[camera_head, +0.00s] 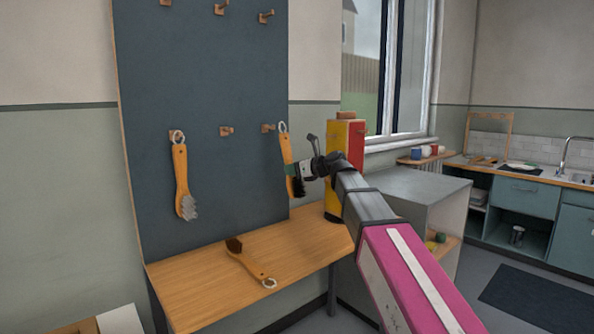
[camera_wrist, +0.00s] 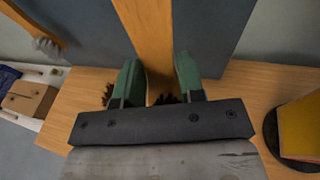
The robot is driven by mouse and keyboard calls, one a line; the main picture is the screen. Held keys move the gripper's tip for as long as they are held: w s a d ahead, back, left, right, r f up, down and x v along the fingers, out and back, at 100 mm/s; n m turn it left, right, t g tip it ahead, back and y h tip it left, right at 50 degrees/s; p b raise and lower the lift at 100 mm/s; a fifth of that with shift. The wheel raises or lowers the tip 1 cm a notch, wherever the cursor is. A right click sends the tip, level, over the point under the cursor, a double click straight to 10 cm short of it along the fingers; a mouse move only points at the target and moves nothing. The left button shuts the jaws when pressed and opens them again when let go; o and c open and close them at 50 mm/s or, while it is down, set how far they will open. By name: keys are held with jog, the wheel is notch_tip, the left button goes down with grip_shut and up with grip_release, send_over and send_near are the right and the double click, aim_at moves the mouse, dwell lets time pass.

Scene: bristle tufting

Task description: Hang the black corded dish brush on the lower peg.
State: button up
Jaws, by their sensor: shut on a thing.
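In the head view a wooden brush with black bristles (camera_head: 287,152) is upright before the board's right edge, bristles down, its pale cord loop at the top. My gripper (camera_head: 292,170) is shut on its handle. The wrist view shows the handle (camera_wrist: 154,45) between my green fingertips (camera_wrist: 159,75). The lower-row right peg (camera_head: 268,127) is just left of the loop in the head view. I cannot tell whether the loop is around the peg or in front of it. The lower-row middle peg (camera_head: 227,131) is bare.
A grey-bristled brush (camera_head: 181,175) hangs at the lower left. A dark-bristled brush (camera_head: 250,264) lies on the wooden bench (camera_head: 190,290) below the dark board (camera_head: 205,80). Upper pegs (camera_head: 220,9) are bare. A yellow-and-red block (camera_head: 346,150) stands close by my arm, at the right.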

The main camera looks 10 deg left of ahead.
jog(key=w+a+f, duration=0.1)
jog(key=w+a, duration=0.3)
jog(key=a, duration=0.1)
jog(key=shift+w, duration=0.2)
dwell(0.6)
jog(key=shift+f, duration=0.1)
dwell(0.4)
jog(key=o, duration=1)
jog(key=shift+o, duration=0.2)
jog(key=shift+s, duration=0.1)
jog(key=shift+v, duration=3.45)
